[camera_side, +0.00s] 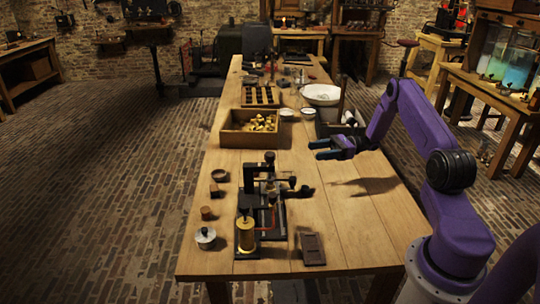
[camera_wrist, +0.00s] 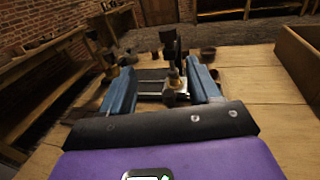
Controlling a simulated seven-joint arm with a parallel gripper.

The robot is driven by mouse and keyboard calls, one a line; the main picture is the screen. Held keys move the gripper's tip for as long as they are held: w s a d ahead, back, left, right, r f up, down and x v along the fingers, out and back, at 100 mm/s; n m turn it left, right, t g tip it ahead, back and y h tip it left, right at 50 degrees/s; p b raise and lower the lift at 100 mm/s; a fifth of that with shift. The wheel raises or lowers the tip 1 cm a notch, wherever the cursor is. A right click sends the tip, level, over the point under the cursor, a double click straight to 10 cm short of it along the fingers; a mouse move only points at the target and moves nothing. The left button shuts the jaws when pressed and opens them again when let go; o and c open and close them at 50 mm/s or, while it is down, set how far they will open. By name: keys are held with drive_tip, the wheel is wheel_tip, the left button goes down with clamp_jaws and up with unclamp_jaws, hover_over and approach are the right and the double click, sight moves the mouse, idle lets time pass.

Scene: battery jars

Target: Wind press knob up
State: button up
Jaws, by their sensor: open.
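The press (camera_side: 264,205) is a dark metal frame with brass parts, standing on the near half of the wooden table. A black knob (camera_side: 269,157) tops its rear post, and another dark round knob (camera_side: 292,182) sticks out on its right; I cannot tell which is the press knob. A brass cylinder (camera_side: 246,234) stands at its front. My gripper (camera_side: 316,149) is open and empty, above the table to the right of and behind the press, apart from it. In the wrist view the press (camera_wrist: 172,82) shows ahead between my blue fingers, partly hidden by them.
A wooden box of brass pieces (camera_side: 233,138) and a slotted rack (camera_side: 245,96) stand behind the press. A white bowl (camera_side: 321,94) is farther back. A lidded jar (camera_side: 205,238) and small round parts lie left of the press. A dark plate (camera_side: 312,248) lies right. The table's right front is clear.

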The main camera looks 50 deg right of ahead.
approach(270, 154)
drive_tip(key=shift+t, duration=0.3)
drive_tip(key=x, duration=1)
drive_tip(key=shift+f, duration=0.35)
drive_tip(key=c, duration=0.9)
